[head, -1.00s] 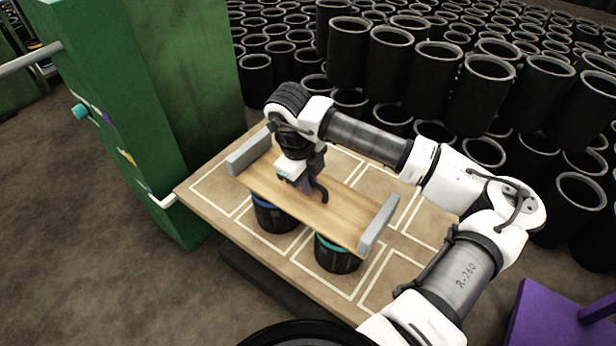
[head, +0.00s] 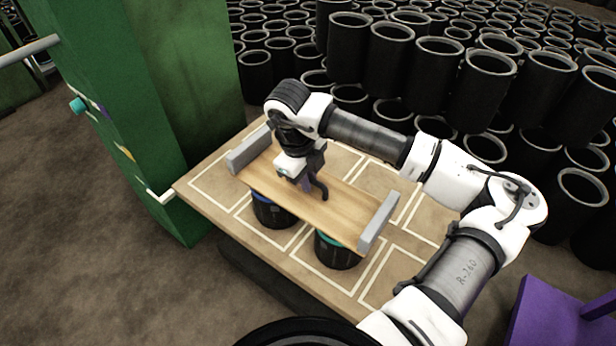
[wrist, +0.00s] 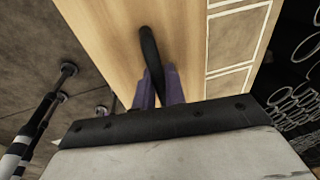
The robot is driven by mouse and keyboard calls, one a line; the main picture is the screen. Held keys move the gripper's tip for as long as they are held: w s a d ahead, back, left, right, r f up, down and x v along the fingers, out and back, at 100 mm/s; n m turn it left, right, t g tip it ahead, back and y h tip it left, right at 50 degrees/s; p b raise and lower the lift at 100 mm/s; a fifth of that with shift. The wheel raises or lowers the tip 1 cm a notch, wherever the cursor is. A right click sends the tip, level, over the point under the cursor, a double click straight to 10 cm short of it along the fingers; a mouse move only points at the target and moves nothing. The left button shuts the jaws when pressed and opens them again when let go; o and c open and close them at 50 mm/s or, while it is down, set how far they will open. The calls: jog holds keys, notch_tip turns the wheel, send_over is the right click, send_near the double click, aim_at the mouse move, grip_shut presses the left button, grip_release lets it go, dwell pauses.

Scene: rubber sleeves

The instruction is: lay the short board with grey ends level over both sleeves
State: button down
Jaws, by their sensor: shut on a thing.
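The short board (head: 335,212) is light wood with an upright grey block at each end, the left one (head: 250,150) and the right one (head: 378,222). It lies over two black sleeves, one with a blue rim (head: 271,212) and one with a teal rim (head: 337,252). It looks about level; whether it touches both rims I cannot tell. My gripper (head: 314,190) is shut on the board's dark curved handle, near the middle. The wrist view also shows the handle (wrist: 150,50) between my purple fingers, above the board (wrist: 115,60). The sleeves' far sides are hidden.
The sleeves stand on a wooden table (head: 210,190) marked with white rectangles. A green cabinet (head: 150,110) is at the left. Many black sleeves (head: 440,70) are stacked behind. A purple object (head: 560,315) is at the lower right. Marked cells at the table's right are clear.

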jog(key=c, duration=1.4)
grip_release()
